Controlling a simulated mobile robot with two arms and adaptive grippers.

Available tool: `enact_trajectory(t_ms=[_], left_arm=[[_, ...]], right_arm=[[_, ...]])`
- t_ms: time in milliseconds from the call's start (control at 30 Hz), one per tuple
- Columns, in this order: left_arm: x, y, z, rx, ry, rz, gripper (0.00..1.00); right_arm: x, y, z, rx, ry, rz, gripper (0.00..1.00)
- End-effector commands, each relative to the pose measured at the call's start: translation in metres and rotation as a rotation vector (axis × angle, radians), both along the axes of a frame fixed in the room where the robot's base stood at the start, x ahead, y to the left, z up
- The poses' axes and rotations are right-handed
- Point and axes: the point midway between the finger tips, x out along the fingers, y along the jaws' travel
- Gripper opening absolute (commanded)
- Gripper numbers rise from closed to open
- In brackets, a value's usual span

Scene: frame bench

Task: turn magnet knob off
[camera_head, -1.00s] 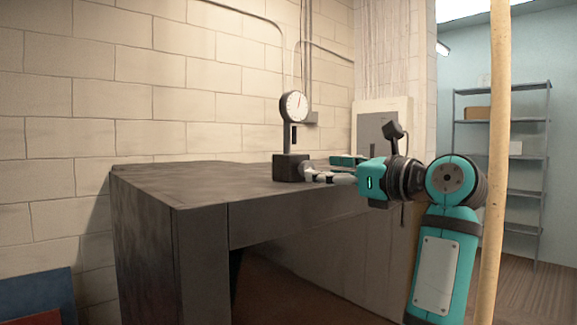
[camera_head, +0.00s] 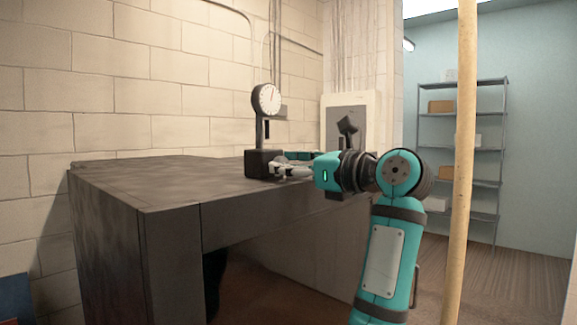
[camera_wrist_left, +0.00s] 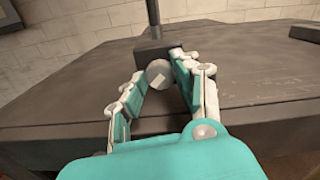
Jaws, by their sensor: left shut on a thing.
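A dial gauge (camera_head: 267,100) with a white face stands on a post above a dark block-shaped magnetic base (camera_head: 258,163) on the bench. The base also shows in the left wrist view (camera_wrist_left: 150,48). On its near face is a round grey magnet knob (camera_wrist_left: 159,74) with a pale mark on it. My left gripper (camera_head: 276,168) reaches the base from the right. In the left wrist view its fingers (camera_wrist_left: 160,68) are shut on the knob, one on each side. The knob is hidden in the head view. My right gripper is not in view.
The dark bench (camera_head: 150,180) is clear to the left of the base. A block wall stands behind it. A wooden pole (camera_head: 463,170) rises close to my arm on the right. Metal shelves (camera_head: 462,150) stand farther back.

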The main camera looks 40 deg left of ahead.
Motion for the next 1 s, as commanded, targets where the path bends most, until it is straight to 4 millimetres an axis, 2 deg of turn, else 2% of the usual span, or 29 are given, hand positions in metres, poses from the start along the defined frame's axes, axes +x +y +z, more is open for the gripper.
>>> enact_trajectory(t_ms=[67, 167, 400, 767, 800, 967, 1000], left_arm=[[0.000, 0.001, 0.000, -0.001, 0.000, 0.001, 0.00], [0.000, 0.000, -0.001, -0.003, -0.010, 0.001, 0.00], [0.000, 0.000, -0.003, -0.017, -0.193, 0.000, 0.00], [0.000, 0.000, -0.001, -0.021, -0.248, 0.001, 0.00], [0.000, 0.000, -0.001, -0.021, -0.248, 0.001, 0.31], [0.000, 0.000, -0.001, -0.021, -0.247, 0.001, 0.52], [0.000, 0.000, 0.000, -0.020, -0.247, 0.001, 0.53]], right_arm=[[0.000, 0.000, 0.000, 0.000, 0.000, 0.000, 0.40], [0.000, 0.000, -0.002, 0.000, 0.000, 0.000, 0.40], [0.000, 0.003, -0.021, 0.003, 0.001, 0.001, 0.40], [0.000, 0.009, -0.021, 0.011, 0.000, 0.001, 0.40], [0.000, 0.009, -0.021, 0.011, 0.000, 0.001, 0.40], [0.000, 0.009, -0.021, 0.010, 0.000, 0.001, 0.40], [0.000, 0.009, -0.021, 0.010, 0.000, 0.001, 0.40]])
